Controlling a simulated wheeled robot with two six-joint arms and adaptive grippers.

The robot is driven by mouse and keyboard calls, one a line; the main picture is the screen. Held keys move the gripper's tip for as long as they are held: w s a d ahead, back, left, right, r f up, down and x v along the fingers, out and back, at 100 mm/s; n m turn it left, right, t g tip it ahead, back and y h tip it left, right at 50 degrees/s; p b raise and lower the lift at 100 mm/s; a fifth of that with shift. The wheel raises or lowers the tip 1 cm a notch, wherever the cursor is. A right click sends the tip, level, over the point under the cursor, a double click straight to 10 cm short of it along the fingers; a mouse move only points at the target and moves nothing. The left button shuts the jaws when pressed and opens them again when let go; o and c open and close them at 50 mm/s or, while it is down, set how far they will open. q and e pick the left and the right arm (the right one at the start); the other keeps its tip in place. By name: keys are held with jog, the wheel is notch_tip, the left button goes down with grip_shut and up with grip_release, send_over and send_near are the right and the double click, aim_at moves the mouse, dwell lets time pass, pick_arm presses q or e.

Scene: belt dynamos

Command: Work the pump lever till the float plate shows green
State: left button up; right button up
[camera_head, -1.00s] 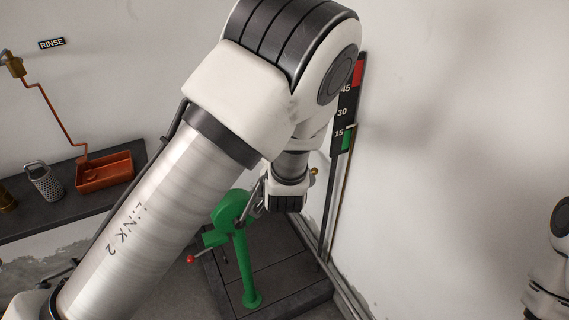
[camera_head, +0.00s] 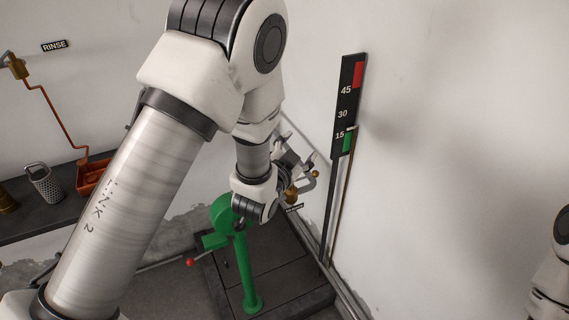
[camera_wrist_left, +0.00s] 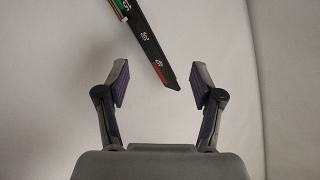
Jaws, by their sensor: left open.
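The green pump (camera_head: 243,262) stands on a dark platform, its round head partly hidden by my left arm. A short rod with a red knob (camera_head: 190,262) sticks out on its left; I cannot tell whether it is the pump lever. The dark gauge board (camera_head: 346,100) on the wall bears 15, 30 and 45, red at the top and green low down. A small pale marker (camera_head: 350,128) sits near 15, at the green's top. My left gripper (camera_head: 302,156) is above and right of the pump head. The left wrist view shows it open and empty (camera_wrist_left: 161,82).
Brass knobs (camera_head: 316,174) show close to my left gripper; I cannot tell what they belong to. A dark shelf (camera_head: 45,222) at left holds a perforated cup (camera_head: 44,183) and a red tray (camera_head: 92,178). The wall stands close behind the gauge.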

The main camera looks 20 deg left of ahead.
pick_arm(q)
jog(key=s+a+f+n+t+h+b, duration=0.2)
jog(key=s+a+f+n+b, duration=0.3)
jog(key=a+f, duration=0.35)
jog(key=shift+m, duration=0.6)
jog(key=w, duration=0.2)
jog(key=w+p, duration=0.1)
jog(key=w, duration=0.1)
jog(key=w+r+p, duration=0.1)
jog(key=w, duration=0.2)
jog(key=shift+d, duration=0.3)
jog(key=shift+w+f, duration=0.15)
jog(key=shift+w, duration=0.3)
pick_arm(e)
notch_tip(320, 180, down, 4)
jog(key=shift+a+f, duration=0.15)
jog(key=shift+f, duration=0.1)
pick_arm(q)
jog(key=shift+c, duration=0.3)
grip_shut()
